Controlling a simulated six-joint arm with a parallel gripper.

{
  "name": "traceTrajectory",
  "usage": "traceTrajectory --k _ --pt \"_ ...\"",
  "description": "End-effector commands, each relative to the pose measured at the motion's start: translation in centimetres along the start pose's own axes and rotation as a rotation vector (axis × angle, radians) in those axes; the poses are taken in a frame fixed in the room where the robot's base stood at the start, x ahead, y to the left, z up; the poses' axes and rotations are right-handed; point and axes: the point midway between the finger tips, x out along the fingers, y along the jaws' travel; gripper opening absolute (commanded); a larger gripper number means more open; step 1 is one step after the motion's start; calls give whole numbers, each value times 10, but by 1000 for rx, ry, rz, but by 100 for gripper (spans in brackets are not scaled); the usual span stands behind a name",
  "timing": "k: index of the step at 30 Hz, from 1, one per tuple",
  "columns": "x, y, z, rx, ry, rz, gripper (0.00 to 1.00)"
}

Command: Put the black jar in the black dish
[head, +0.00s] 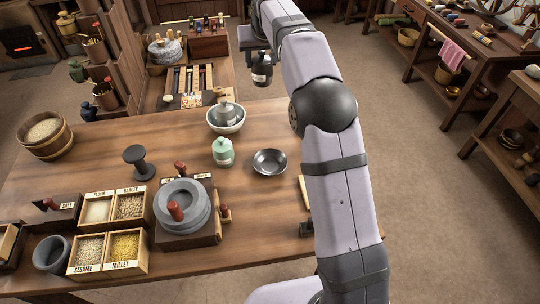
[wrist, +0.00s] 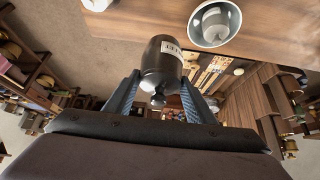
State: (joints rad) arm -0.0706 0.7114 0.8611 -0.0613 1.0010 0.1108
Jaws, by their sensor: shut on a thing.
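The black jar (head: 262,72) has a pale label and is held up in the air beyond the far side of the table. My gripper (head: 259,50) is shut on it; in the wrist view the jar (wrist: 161,60) sits between the two fingers, with its lid and knob toward the palm. The black dish (head: 270,162) is a shallow, dark, shiny bowl. It stands empty on the table, to the right of a pale green jar. The held jar is well apart from it, farther back and higher. I cannot make out the dish in the wrist view.
A white bowl (head: 240,125) holding a grey jar (head: 226,112) stands behind the dish. The pale green jar (head: 222,153) stands left of the dish. A stone quern (head: 182,205), a dark spool-shaped stand (head: 138,162) and grain boxes (head: 127,251) fill the near left.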

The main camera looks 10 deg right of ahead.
Motion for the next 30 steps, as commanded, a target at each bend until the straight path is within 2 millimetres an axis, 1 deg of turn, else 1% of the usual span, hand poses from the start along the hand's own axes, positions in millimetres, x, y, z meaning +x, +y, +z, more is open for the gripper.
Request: traceTrajectory --k 1,3,6,10,13,15,18,21,24,30 --pt "-9 18 0 26 1 16 0" --pt "-12 36 6 58 2 35 0" --pt "-16 59 17 100 2 63 0" --pt "-19 81 36 139 2 87 0" --pt "-21 90 53 140 3 87 0" --pt "-22 94 66 125 3 78 0" --pt "-22 94 87 85 3 52 0" --pt "-20 85 109 12 3 5 0" --pt "-17 74 124 -55 4 -40 0" --pt "-14 55 149 -188 1 -127 0"
